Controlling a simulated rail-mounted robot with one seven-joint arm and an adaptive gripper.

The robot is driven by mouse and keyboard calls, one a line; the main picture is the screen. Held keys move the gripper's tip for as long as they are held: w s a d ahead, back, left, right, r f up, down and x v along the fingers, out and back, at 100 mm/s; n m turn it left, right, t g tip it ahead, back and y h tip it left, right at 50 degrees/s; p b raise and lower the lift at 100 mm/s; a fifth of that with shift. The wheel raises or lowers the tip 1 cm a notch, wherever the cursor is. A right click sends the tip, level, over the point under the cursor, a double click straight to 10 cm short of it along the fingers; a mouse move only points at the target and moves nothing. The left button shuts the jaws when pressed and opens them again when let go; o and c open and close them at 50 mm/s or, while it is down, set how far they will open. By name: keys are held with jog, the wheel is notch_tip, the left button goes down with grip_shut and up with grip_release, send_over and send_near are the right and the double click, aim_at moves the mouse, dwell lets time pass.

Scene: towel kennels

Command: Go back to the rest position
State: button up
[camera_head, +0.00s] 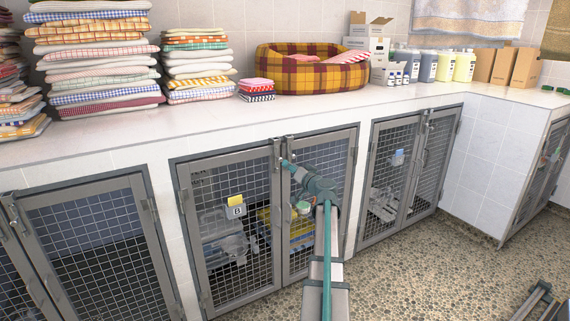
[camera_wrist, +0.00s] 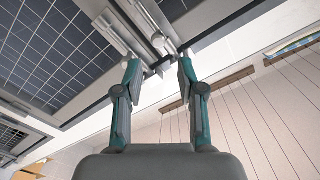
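My gripper (camera_head: 289,165) is at the top of the middle kennel, where its two grey mesh doors meet. In the wrist view my gripper (camera_wrist: 159,66) has its two teal fingers apart, with nothing clearly held. The metal door latch (camera_wrist: 158,42) shows just beyond and between the fingertips; I cannot tell whether they touch it. The left door (camera_head: 232,225) and the right door (camera_head: 325,165) of this kennel look shut. My wrist and forearm hide part of the right door.
The white counter (camera_head: 200,125) runs above the kennels. It bears towel stacks (camera_head: 97,60), a plaid pet bed (camera_head: 310,75) and several bottles (camera_head: 444,66). More mesh kennels (camera_head: 400,170) stand on both sides. The pebbled floor (camera_head: 420,275) in front is mostly clear.

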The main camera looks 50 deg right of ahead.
jog(key=shift+v, duration=0.85)
